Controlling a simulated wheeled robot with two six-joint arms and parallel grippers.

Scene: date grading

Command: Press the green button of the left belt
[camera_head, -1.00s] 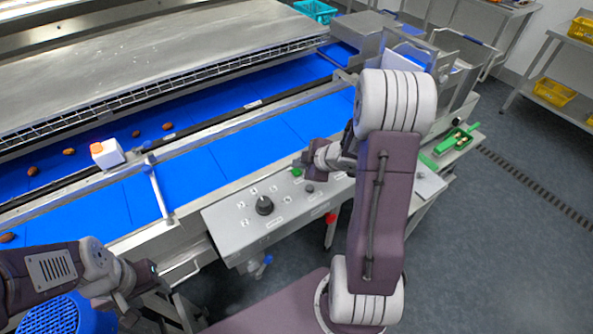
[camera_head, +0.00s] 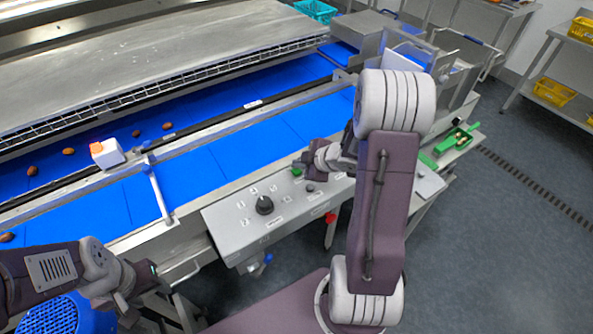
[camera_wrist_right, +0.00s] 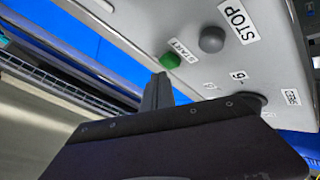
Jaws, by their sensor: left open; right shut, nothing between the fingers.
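The control panel (camera_head: 240,230) of the belt carries a green button (camera_head: 297,171), a grey button (camera_head: 310,188) and a black knob (camera_head: 264,205). In the right wrist view the green button (camera_wrist_right: 170,61) sits beside a START label, and the grey button (camera_wrist_right: 211,39) beside a STOP label. My right gripper (camera_head: 305,165) is shut and empty, close to the green button. In the right wrist view its fingertips (camera_wrist_right: 160,78) show just short of the button; I cannot tell whether they touch. My left gripper (camera_head: 138,300) is open at the lower left, away from the panel.
Blue belts (camera_head: 200,175) run behind the panel, with several brown dates (camera_head: 68,151) on the far one. A white box with an orange top (camera_head: 107,153) stands by the rail. A green tray (camera_head: 452,142) lies to the right.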

